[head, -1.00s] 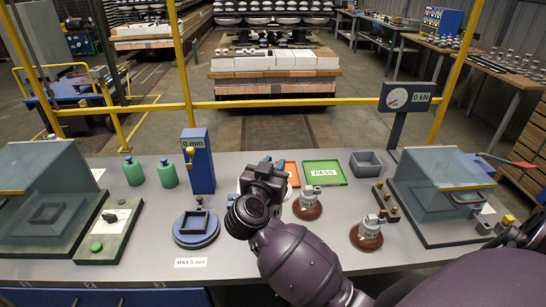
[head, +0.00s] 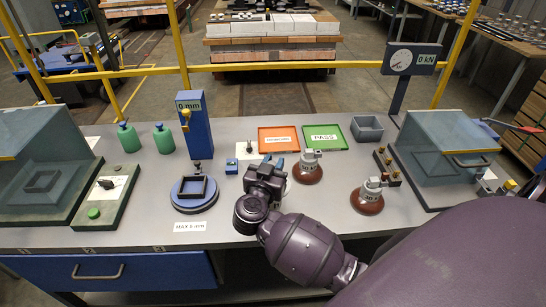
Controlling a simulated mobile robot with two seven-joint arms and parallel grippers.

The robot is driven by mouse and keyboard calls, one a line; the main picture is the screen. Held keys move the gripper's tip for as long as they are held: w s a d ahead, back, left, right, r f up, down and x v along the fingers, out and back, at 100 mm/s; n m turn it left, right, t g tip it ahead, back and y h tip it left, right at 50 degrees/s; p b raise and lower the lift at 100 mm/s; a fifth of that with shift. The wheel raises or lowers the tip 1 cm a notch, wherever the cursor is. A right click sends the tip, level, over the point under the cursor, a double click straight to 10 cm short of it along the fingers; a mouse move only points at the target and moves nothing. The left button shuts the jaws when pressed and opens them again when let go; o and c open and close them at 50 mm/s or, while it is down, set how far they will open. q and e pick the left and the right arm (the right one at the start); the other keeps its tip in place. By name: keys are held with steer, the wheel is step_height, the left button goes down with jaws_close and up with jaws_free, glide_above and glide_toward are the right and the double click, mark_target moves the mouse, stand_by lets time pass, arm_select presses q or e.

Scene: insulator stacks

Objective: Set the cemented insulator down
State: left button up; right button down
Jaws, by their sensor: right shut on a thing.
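My right gripper (head: 272,163) is over the middle of the bench, just left of a brown insulator. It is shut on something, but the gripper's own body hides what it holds. The brown insulator (head: 307,174) stands upright on the bench with a grey metal cap and a small label. A second brown insulator (head: 367,203) with a similar cap and label stands farther right and nearer the front. I cannot tell which insulator is the cemented one. My left gripper is not in view.
A round blue stand with a dark square frame (head: 194,204) is left of the gripper, below a 0 mm gauge (head: 195,136). An orange tray (head: 293,142), green PASS tray (head: 342,146) and grey bin (head: 367,135) stand behind. Clear-covered boxes (head: 46,165) (head: 450,150) flank the bench.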

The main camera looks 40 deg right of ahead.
steer(key=shift+f, duration=0.2)
stand_by(0.3)
steer(key=c, duration=1)
jaws_free()
steer(key=shift+f, duration=0.1)
steer(key=shift+o, duration=0.2)
steer(key=s+a+r+n+t+y, duration=0.2)
steer(key=s+a+n+t+y, duration=0.25)
steer(key=s+a+t, duration=0.45)
steer(key=s+d+f+n+g+y, duration=0.1)
steer(key=s+f+n+g+y, duration=0.2)
steer(key=f, duration=0.6)
steer(key=s+d+f+n+g+y, duration=0.2)
steer(key=s+f+n+g+y, duration=0.2)
steer(key=s+f+y, duration=0.3)
step_height(320, 180, down, 4)
steer(key=shift+s+d+r+g, duration=0.25)
steer(key=shift+s+g, duration=0.35)
